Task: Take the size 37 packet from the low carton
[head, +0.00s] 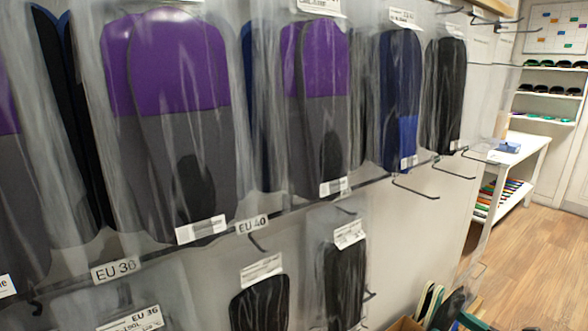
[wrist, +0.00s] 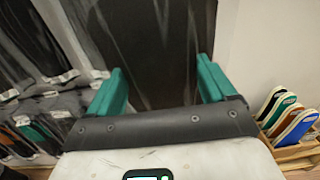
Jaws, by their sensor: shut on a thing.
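My gripper (wrist: 162,84) shows in the wrist view with two teal fingers spread to either side of a large dark insole packet (wrist: 150,40). It is shut on this packet, which has a clear, shiny wrap and runs up out of the frame. No size label on it can be read. The low carton (wrist: 298,153) stands at the right of the wrist view with several insoles upright in it. Its brown edge (head: 405,325) also shows at the bottom of the head view, partly cut off.
Purple-grey packets (head: 170,100) and dark ones hang on wall hooks, over rail tags EU 36 (head: 116,269) and EU 40 (head: 252,225). Empty hooks (head: 415,190) jut out at the right. A white table (head: 520,147) stands farther back, with open wooden floor (head: 530,260) before it.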

